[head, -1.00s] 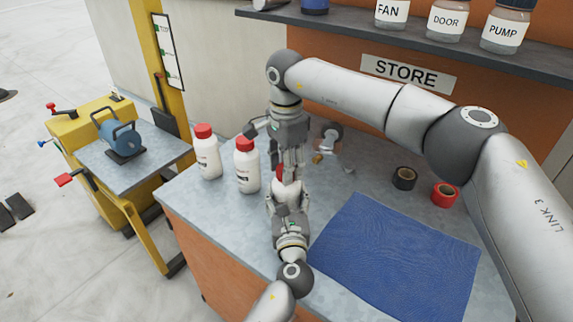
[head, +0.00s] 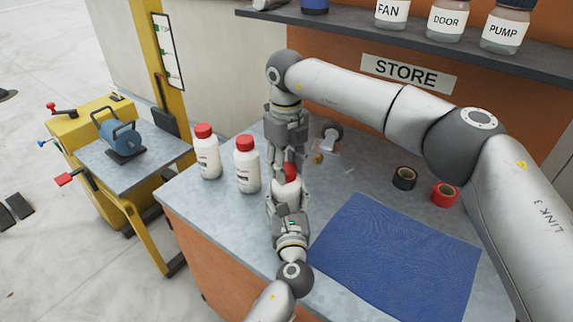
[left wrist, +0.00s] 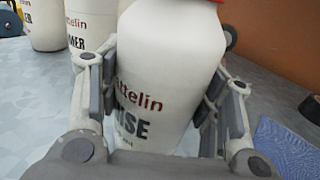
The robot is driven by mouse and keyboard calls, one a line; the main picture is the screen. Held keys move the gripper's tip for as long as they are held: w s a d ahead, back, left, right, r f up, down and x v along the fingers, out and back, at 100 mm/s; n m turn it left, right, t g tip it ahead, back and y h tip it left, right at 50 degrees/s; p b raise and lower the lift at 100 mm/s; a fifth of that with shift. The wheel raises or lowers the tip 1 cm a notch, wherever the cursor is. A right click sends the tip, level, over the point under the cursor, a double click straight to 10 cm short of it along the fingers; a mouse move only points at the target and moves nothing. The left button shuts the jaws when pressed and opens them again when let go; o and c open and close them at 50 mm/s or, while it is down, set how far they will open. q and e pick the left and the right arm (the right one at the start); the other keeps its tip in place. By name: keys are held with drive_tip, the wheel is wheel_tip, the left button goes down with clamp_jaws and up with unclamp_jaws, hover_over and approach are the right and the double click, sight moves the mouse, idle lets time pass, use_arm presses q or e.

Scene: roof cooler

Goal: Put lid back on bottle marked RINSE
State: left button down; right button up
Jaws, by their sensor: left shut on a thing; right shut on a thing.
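The white bottle marked RINSE (left wrist: 155,70) fills the left wrist view, its label ending in "ISE" and partly covered. My left gripper (left wrist: 158,95) is shut around its body. In the head view the bottle (head: 285,193) stands upright on the bench between my left gripper's fingers (head: 287,203). The red lid (head: 291,170) is at the bottle's top; a sliver of red (left wrist: 216,2) shows at the top edge of the wrist view. My right gripper (head: 290,160) points down from above and is shut on the lid. Whether the lid is seated is hidden.
Two white bottles with red lids (head: 207,153) (head: 247,166) stand close to the left. A blue mat (head: 395,258), a black tape roll (head: 404,178) and a red tape roll (head: 444,194) lie to the right. A shelf with labelled jars (head: 447,20) is above.

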drive_tip(key=shift+m, duration=0.8)
drive_tip(key=o, duration=1.2)
wheel_tip(320, 180, up, 12)
use_arm(q)
drive_tip(key=shift+c, duration=1.9)
unclamp_jaws()
